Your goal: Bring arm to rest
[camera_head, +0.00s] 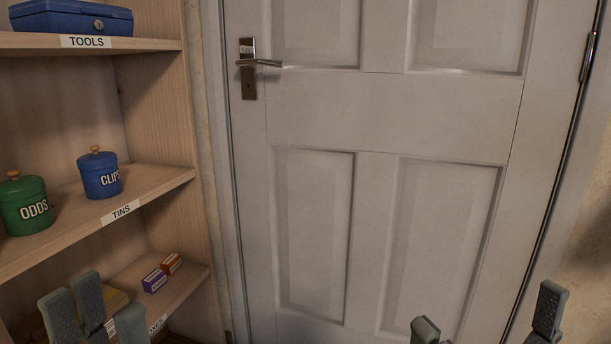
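My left gripper (102,314) is at the lower left, in front of the lowest visible shelf. Its grey fingertips stand apart with nothing seen between them; its lower part is cut off by the frame. My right gripper (487,322) shows only by its fingertips at the bottom right, in front of the door. They are wide apart with nothing seen between them. The rest of both arms is out of view.
A wooden shelf unit (155,100) stands at left with a blue toolbox (70,18), a blue CLIPS tin (100,177), a green ODDS tin (25,208), and purple (154,281) and orange (171,264) boxes. A closed white door (390,115) with a metal handle (250,65) fills the middle.

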